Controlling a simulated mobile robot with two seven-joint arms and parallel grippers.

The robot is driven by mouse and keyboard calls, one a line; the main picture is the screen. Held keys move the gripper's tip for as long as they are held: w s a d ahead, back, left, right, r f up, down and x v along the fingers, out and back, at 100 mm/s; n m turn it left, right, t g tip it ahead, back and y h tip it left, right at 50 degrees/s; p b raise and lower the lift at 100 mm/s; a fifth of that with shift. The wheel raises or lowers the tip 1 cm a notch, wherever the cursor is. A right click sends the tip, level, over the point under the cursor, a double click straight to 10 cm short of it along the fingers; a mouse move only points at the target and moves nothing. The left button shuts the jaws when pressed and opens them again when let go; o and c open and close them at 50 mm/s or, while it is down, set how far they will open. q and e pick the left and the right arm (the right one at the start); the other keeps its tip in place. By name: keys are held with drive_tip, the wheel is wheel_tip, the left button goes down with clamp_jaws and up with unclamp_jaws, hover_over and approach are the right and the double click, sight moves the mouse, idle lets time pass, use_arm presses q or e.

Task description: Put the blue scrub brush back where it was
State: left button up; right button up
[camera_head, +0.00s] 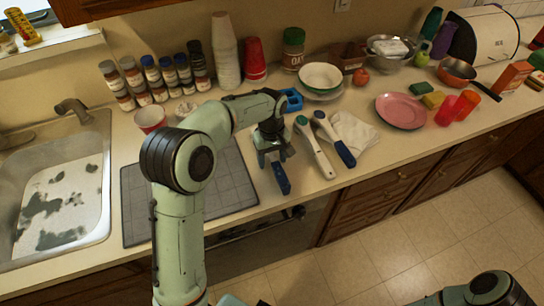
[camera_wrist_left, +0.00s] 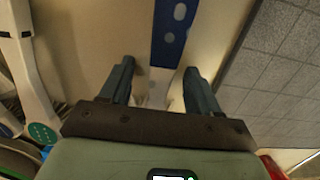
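A dark blue piece (camera_head: 281,178), likely the blue scrub brush, lies on the counter just in front of my left gripper (camera_head: 273,150), right of the grey mat. In the left wrist view the brush (camera_wrist_left: 174,32) is a blue strip with pale spots, running from the top edge toward the gap between the fingers. My left gripper (camera_wrist_left: 158,88) points down at it with its fingers apart. A gap shows on either side of the strip. Part of the brush is hidden by the gripper. My right gripper is out of frame; only part of my right arm shows at bottom right.
Two white-handled tools, one green-ended (camera_head: 316,149) and one blue-ended (camera_head: 335,139), lie close right of the gripper. A grey mat (camera_head: 135,205) and sink (camera_head: 103,215) are left. A blue holder (camera_head: 292,98), bowl (camera_head: 320,76) and cloth (camera_head: 356,132) stand nearby.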

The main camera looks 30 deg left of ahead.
sight(272, 154)
use_arm(q)
wheel_tip(272, 154, up, 12)
drive_tip(key=p, duration=0.2)
drive_tip(key=shift+w+a+r, duration=0.2)
drive_tip(key=shift+w+a, duration=0.05)
drive_tip(key=shift+w, duration=0.05)
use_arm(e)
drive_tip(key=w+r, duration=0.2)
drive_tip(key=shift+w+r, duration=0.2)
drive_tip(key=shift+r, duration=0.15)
